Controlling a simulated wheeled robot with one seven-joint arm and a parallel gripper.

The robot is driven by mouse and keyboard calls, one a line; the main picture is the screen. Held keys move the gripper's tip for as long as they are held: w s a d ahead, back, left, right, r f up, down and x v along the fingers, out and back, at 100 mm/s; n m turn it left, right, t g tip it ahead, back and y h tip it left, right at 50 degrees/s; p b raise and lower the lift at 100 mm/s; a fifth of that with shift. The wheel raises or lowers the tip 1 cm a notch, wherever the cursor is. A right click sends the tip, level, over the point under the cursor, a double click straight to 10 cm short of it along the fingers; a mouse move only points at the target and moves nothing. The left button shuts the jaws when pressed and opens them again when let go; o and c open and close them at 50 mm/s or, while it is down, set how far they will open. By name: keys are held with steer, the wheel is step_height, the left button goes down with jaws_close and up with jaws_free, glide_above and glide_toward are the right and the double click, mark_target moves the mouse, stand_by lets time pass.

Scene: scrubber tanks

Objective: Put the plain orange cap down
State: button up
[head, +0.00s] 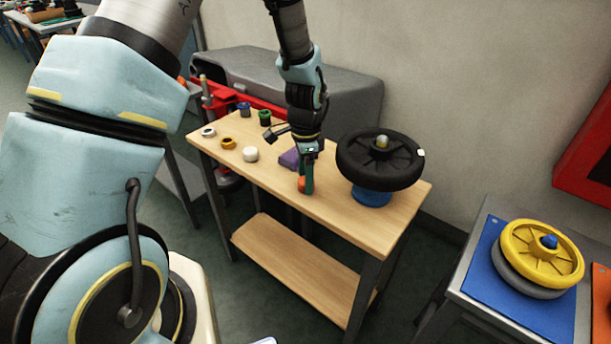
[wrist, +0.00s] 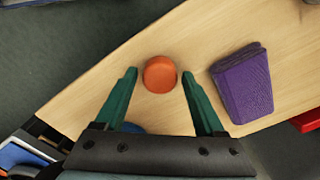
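The plain orange cap (wrist: 160,74) sits on the wooden table top in the wrist view, between the tips of my gripper's green fingers. My gripper (wrist: 159,76) is open, with a visible gap between the cap and each finger. In the head view my gripper (head: 307,172) points down at the table's front edge. The orange cap (head: 302,186) shows there low beside the finger, partly hidden by it.
A black wheel (head: 380,160) on a blue base stands right of my gripper. A white cap (head: 250,154), an amber ring (head: 228,143) and other small parts stand at the left.

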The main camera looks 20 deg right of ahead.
steer(key=shift+o, duration=0.6)
step_height(320, 180, up, 12)
steer(key=b, duration=0.1)
steer(key=shift+r+b, duration=0.15)
steer(key=shift+b, duration=0.25)
steer(key=s+a+r+n, duration=0.1)
steer(key=a+n, duration=0.8)
steer(key=a, duration=0.6)
steer(key=s+a+r+n+t, duration=0.1)
steer(key=s+a+n, duration=0.1)
steer(key=a+n, duration=0.7)
steer(key=a, duration=0.5)
steer(key=shift+a+r+n+t, duration=0.15)
steer(key=shift+a+n+t, duration=0.15)
steer(key=shift+a, duration=0.1)
